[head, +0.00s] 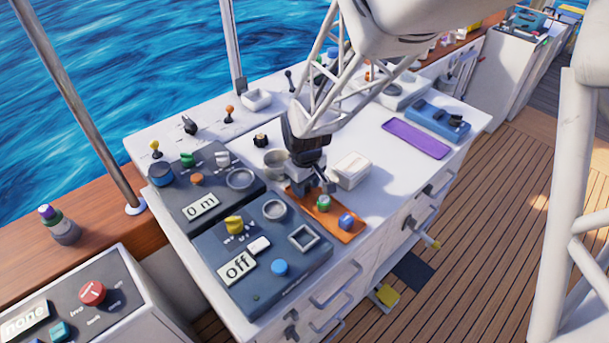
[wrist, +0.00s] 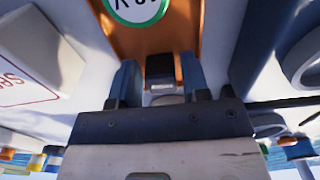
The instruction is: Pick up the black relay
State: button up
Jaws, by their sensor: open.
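My gripper (head: 314,190) is open and points down over the far left end of the orange tray (head: 347,234). In the wrist view its two blue-grey fingers (wrist: 160,82) stand apart on either side of a small dark block with a pale grey top (wrist: 166,98). This block may be the black relay; its lower part is hidden by the gripper body. I cannot tell if the fingers touch it. On the same tray are a round green-rimmed piece with a white lettered face (head: 323,203) and a blue piece (head: 346,221).
A white box (head: 352,170) stands close to the right of my gripper, and a grey cup (head: 276,162) close to its left. Dark control panels (head: 262,262) lie to the front left. A purple mat (head: 415,138) and a blue tray (head: 437,120) lie farther right. White counter between is clear.

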dwell(0.3)
jog(key=c, duration=0.7)
jog(key=shift+r, duration=0.1)
jog(key=shift+r, duration=4.95)
